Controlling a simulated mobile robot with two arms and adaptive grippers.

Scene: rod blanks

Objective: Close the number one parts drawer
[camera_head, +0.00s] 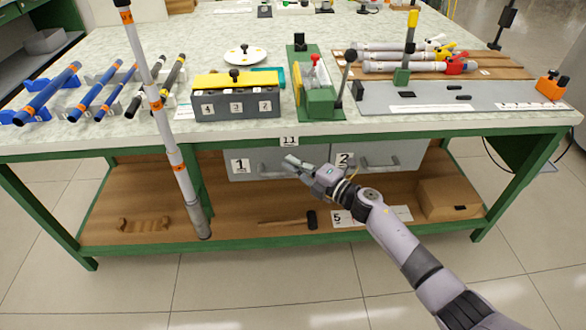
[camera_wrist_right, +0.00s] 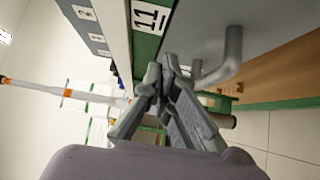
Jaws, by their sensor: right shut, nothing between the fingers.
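The number one drawer (camera_head: 262,158) is a grey front with a white "1" label, under the bench top at middle left. Its grey handle (camera_head: 271,174) is partly hidden by my right gripper (camera_head: 292,162). That gripper is shut and empty, in front of the drawer's right part. I cannot tell whether it touches the drawer, or how far the drawer stands out. In the right wrist view the shut fingers (camera_wrist_right: 158,82) are beside a grey drawer front with a curved handle (camera_wrist_right: 233,52); I cannot tell which drawer this is. My left gripper is not in view.
The number two drawer (camera_head: 368,158) is to the right, under the bench top (camera_head: 150,75). A tall white pole with orange bands (camera_head: 168,130) stands left of the drawers. A lower wooden shelf (camera_head: 240,205) holds a hammer (camera_head: 290,221) and a cardboard box (camera_head: 450,198).

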